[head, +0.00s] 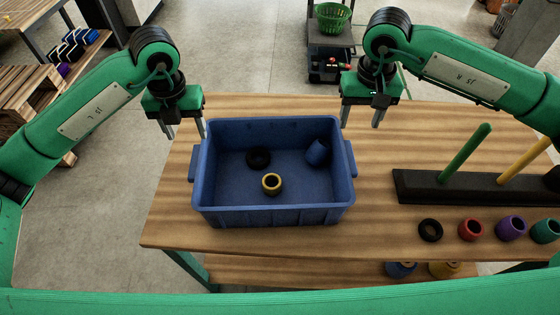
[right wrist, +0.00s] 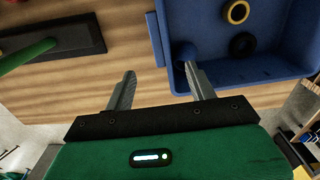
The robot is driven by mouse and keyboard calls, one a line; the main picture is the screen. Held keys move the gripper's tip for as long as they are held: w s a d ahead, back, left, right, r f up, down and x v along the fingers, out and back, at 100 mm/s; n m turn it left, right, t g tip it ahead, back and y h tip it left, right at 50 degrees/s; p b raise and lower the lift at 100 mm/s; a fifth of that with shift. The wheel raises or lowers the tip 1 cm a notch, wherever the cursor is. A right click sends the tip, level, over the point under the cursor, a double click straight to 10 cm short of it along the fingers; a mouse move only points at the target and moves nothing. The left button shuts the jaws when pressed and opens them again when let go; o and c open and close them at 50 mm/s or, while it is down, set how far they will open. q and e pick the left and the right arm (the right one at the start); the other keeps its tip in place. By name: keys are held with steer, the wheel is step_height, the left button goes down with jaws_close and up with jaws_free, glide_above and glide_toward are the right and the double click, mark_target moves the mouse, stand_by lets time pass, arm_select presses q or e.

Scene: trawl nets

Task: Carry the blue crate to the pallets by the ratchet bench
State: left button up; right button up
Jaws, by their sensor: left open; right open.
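The blue crate (head: 275,215) stands upright on the wooden table and has a handle on each short side. Inside it lie a black ring (head: 258,158), a yellow ring (head: 272,183) and a blue ring (head: 318,152). My left gripper (head: 184,133) is open above the crate's far left corner. My right gripper (head: 360,118) is open above the table by the far right corner. In the right wrist view the crate (right wrist: 213,82) is beyond the open fingers (right wrist: 165,92), which appear empty. Contact between fingers and crate cannot be told.
A black rack (head: 410,186) with green and yellow pegs stands on the table (head: 375,235) at right, with several coloured rings before it. Wooden pallets (head: 35,105) are on the floor at left. A cart (head: 330,60) with a green basket stands behind.

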mark_target(197, 160)
arm_select(q)
steer(key=shift+s+a, duration=0.1)
steer(key=shift+s, duration=0.05)
arm_select(e)
steer(key=shift+s+a, duration=0.1)
arm_select(q)
step_height(197, 160, down, 14)
steer(key=shift+r, duration=0.1)
arm_select(e)
step_height(197, 160, down, 14)
steer(key=shift+r, duration=0.1)
arm_select(q)
steer(key=shift+c, duration=0.4)
arm_select(e)
steer(key=shift+c, duration=0.5)
arm_select(q)
jaws_close()
arm_select(e)
jaws_close()
